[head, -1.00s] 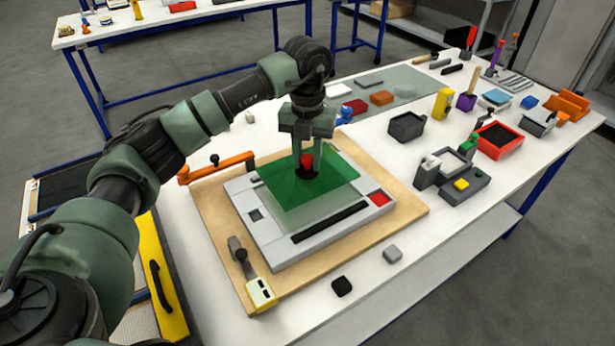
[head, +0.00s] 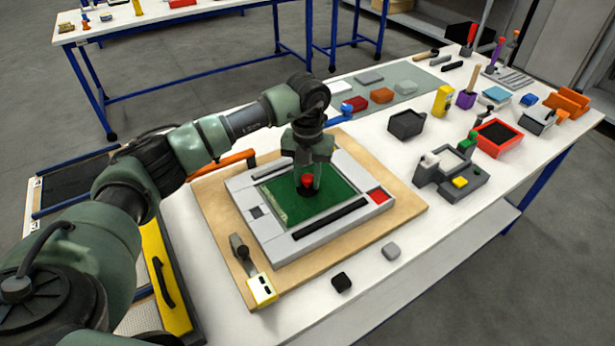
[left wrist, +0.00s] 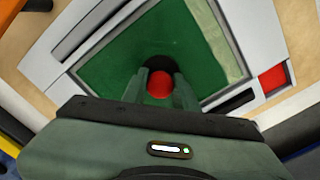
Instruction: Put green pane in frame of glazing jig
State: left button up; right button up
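The green pane (head: 335,204) lies flat within the opening of the grey frame of the glazing jig (head: 278,250). It also shows in the left wrist view (left wrist: 110,62). A paler strip shows along one edge of the pane; I cannot tell whether the pane is fully seated. A red knob (left wrist: 160,86) on a black round base stands on the pane. My left gripper (head: 307,184) points down at the knob, with its fingers (left wrist: 160,82) close against both sides of it. The fingers hide part of the pane. My right gripper is not in view.
The jig sits on a wooden board (head: 408,212) with an orange lever (head: 222,162), a blue lever (head: 342,117) and a yellow-ended clamp (head: 261,288). A black block (head: 341,283) and a grey block (head: 391,250) lie in front. A grey fixture (head: 450,175) stands to the right.

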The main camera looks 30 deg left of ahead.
aim_at(308, 177)
pick_arm(q)
jog(key=o, duration=0.4)
jog(key=shift+r, duration=0.1)
jog(key=shift+r+b, duration=1.3)
jog(key=shift+r, duration=4.75)
